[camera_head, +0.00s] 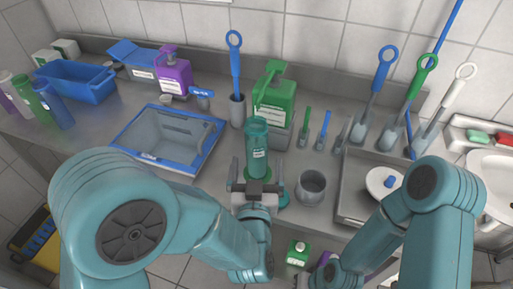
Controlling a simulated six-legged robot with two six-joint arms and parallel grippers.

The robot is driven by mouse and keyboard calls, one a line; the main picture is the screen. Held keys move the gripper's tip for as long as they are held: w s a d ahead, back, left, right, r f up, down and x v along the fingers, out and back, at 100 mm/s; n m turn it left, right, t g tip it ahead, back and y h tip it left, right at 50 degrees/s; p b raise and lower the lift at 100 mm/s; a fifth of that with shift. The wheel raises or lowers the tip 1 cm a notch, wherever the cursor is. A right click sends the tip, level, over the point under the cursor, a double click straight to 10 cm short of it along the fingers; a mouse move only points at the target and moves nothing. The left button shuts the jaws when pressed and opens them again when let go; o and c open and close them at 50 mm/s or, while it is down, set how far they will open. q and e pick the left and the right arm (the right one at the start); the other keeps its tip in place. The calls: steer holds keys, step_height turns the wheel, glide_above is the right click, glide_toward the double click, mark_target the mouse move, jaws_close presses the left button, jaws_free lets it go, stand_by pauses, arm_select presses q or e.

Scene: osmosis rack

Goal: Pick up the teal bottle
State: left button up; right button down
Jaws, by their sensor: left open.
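The teal bottle (257,140) stands upright on the grey counter near the middle, with a small white label. My left gripper (257,172) is open at the near side of the bottle, with one finger on each side of its lower part. Whether the fingers touch the bottle cannot be told. The bottle's base is partly hidden by the gripper. My right arm (440,215) comes in from the right; its lower end is at the bottom edge of the view, and its fingertips cannot be made out.
A green pump bottle (274,92) stands close behind the teal bottle. A blue-rimmed tray (127,149) lies to the left. A grey cup (311,186) stands close by on the right. A metal tray (350,205) and several upright brushes are farther right, beside a sink (492,180).

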mark_target(257, 146)
arm_select(q)
steer(key=w+p, duration=0.1)
steer(key=w, duration=0.4)
steer(key=shift+w+d, duration=0.15)
steer(key=shift+d, duration=0.05)
steer(key=shift+w+a+r+p, duration=0.15)
steer(key=shift+w+p, duration=0.15)
steer(key=shift+p, duration=0.15)
steer(key=w+p, duration=0.2)
steer(key=w, duration=0.2)
steer(key=shift+w+a, duration=0.1)
steer(key=shift+w, duration=0.4)
steer(key=shift+c, duration=0.2)
steer(key=c, duration=1)
steer(key=shift+c, duration=1.3)
steer(key=shift+w+r, duration=0.1)
